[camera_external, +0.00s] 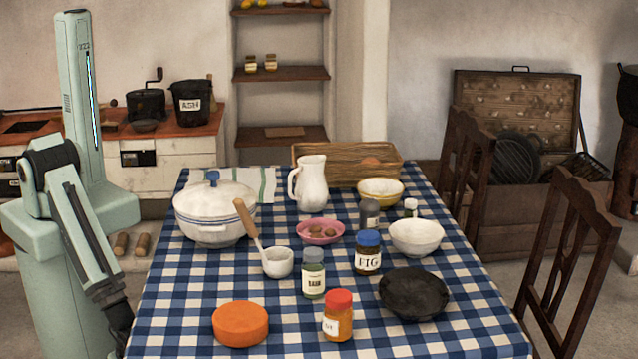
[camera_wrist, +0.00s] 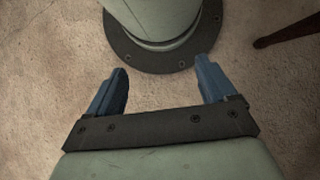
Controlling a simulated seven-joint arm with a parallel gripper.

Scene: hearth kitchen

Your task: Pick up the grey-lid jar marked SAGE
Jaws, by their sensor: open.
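A grey-lid jar (camera_external: 313,277) with green contents and a pale label stands upright on the checked cloth near the middle front of the table. Its lettering is too small to read surely. A second small grey-topped jar (camera_external: 369,216) stands farther back, partly behind the blue-lid FIG jar (camera_external: 368,258). My gripper (camera_wrist: 162,68) is open and empty in the wrist view, its two blue fingers spread above the bare floor beside my base. In the external view my arm hangs down left of the table and my fingers do not show. No jar is in the wrist view.
A lidded white pot (camera_external: 215,215) stands at the table's left side. Chairs are at right.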

